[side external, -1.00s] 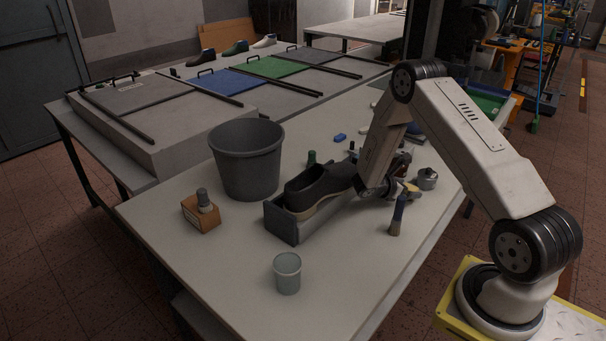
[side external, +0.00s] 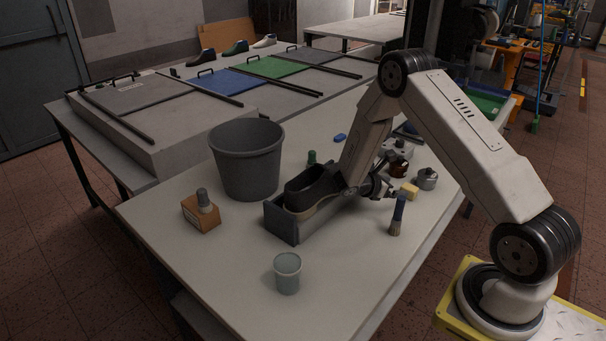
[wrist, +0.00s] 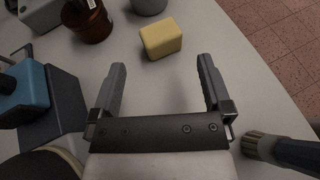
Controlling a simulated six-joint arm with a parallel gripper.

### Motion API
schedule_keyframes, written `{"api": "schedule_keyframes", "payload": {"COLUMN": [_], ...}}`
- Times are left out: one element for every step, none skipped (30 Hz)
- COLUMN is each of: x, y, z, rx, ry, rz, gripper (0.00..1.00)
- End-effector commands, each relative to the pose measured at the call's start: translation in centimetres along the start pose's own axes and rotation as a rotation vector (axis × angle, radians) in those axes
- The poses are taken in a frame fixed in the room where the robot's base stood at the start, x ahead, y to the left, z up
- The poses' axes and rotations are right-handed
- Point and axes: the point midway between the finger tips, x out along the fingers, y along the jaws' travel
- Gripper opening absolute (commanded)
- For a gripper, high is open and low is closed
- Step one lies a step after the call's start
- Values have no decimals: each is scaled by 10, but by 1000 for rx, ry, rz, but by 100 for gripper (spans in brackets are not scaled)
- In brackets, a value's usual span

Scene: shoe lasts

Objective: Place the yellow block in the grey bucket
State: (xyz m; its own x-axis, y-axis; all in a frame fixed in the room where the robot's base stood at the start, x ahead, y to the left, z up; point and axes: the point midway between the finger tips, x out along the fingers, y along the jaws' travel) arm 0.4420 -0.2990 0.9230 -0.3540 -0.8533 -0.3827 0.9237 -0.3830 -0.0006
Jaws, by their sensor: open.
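The yellow block (side external: 409,191) lies on the table to the right of my gripper in the side view. In the wrist view the yellow block (wrist: 161,38) lies beyond my open fingertips, between their lines and apart from them. My gripper (wrist: 162,75) is open and empty. In the side view my gripper (side external: 385,187) is low over the table, between the shoe and the block, and its fingers are small there. The grey bucket (side external: 247,165) stands upright on the table, left of the arm. Its floor is hidden.
A dark shoe (side external: 312,187) sits in a grey holder (side external: 285,224) beside my gripper. A brush (side external: 397,217) stands close by, also at right in the wrist view. Metal and brown jars (side external: 427,177) stand behind the block. A clear cup (side external: 287,273) and wooden box (side external: 201,213) stand in front.

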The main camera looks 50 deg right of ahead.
Motion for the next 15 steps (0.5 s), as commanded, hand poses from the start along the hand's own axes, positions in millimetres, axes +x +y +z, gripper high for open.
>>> {"api": "schedule_keyframes", "payload": {"x": [0, 0, 0, 0, 0, 0, 0, 0, 0, 1, 1, 2, 2, 3, 5], "y": [0, 0, 0, 0, 0, 0, 0, 0, 0, 0, -1, -1, -2, -3, -4], "z": [0, 0, 0, 0, 0, 0, 0, 0, 0, 0, 0, 1, 1, 2, 2], "rx": [0, 0, 0, 0, 0, 0, 0, 1, 3, 6, 11, 22, 32, 45, 67], "ry": [0, 0, 0, 0, 0, 0, 0, 0, 1, 2, 4, 9, 13, 18, 28], "rz": [0, 0, 0, 0, 0, 0, 0, 0, -1, -4, -7, -13, -20, -28, -43], "gripper": [100, 100, 100, 100, 100, 100, 100, 100, 100, 100, 100, 100, 100, 100, 100]}}
